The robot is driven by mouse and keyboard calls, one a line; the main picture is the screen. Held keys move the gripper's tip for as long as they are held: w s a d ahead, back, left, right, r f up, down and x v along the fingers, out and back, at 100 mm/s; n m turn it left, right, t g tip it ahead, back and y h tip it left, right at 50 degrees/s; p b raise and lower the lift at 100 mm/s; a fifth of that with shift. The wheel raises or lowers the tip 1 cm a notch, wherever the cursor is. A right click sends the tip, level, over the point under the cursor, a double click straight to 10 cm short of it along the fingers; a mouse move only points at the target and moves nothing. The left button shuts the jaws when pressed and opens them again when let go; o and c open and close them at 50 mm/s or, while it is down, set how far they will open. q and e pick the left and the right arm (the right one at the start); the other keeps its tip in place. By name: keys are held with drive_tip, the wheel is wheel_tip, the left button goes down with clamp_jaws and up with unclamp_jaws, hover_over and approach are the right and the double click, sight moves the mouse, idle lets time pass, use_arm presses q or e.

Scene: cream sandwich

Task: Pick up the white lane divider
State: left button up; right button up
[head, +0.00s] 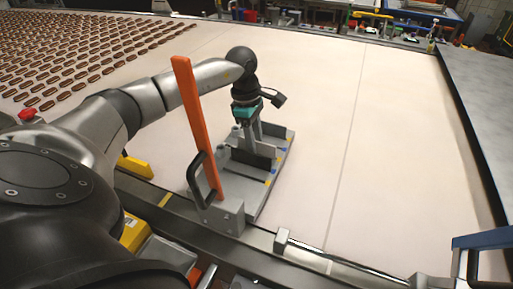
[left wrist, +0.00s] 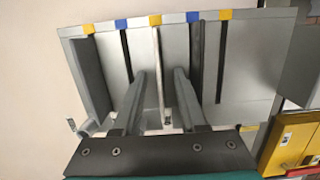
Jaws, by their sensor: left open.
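The white lane divider (left wrist: 157,65) is a thin pale upright plate in the middle of a grey lane tray (left wrist: 245,60). My left gripper (left wrist: 161,85) is open, with one finger on each side of the divider in the left wrist view. I cannot tell whether either finger touches it. In the head view my left gripper (head: 255,130) points down over the grey tray (head: 250,208). The divider is hard to make out there, behind and below the gripper. My right gripper is not in view.
An orange upright bar (head: 195,120) rises at the tray's near end. Rows of brown biscuits (head: 75,55) lie far left. The pale belt (head: 390,150) to the right is clear.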

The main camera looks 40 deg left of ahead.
use_arm(q)
drive_tip(key=shift+c, duration=0.2)
clamp_jaws()
idle(1.1)
